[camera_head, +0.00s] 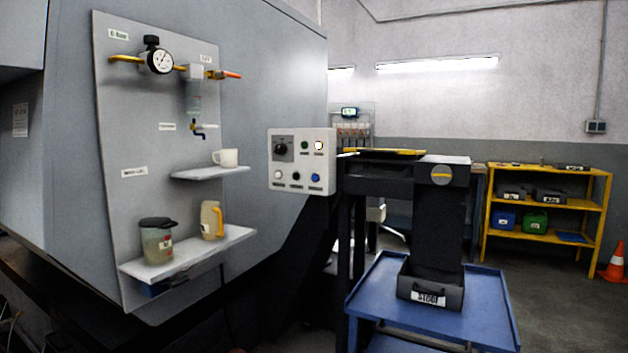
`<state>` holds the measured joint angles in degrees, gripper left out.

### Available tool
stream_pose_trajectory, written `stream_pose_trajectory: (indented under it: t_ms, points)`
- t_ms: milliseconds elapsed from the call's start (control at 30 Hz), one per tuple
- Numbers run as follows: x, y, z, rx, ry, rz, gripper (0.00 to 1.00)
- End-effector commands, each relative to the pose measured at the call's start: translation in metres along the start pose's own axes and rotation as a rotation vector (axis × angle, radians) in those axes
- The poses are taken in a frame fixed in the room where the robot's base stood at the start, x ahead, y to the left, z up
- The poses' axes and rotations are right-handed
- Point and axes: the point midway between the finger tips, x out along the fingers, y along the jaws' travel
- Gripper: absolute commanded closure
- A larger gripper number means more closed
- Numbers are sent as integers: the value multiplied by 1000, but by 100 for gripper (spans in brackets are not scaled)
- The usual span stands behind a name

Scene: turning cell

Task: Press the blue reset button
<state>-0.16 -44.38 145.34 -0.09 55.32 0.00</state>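The blue reset button (315,178) is at the lower right of a small pale control panel (327,160) on the side of the grey machine. The panel faces me and nothing covers the button. A black rotary knob (283,149) is at its upper left, with a small green button (305,146) and a bright white round light or button (319,146) to the right. A white button (278,174) and a black button (296,176) sit in the lower row. The button labels are too small to read. I do not see my gripper in this view.
Left of the panel, a grey board (125,120) carries a gauge (160,61) and shelves with a white mug (226,158) and two containers. To the right stand a dark structure, a blue cart (380,285) holding a black bin (440,294), and a yellow rack (548,203).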

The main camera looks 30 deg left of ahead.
Motion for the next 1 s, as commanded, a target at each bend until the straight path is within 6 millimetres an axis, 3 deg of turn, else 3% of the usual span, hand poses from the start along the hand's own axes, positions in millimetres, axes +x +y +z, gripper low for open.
stream_pose_trajectory:
  t_ms: [33,100,1000]
  points:
    - [0,0,0,0,0,0,90]
    - [0,0,0,0,0,0,100]
    - [0,0,0,0,0,0,100]
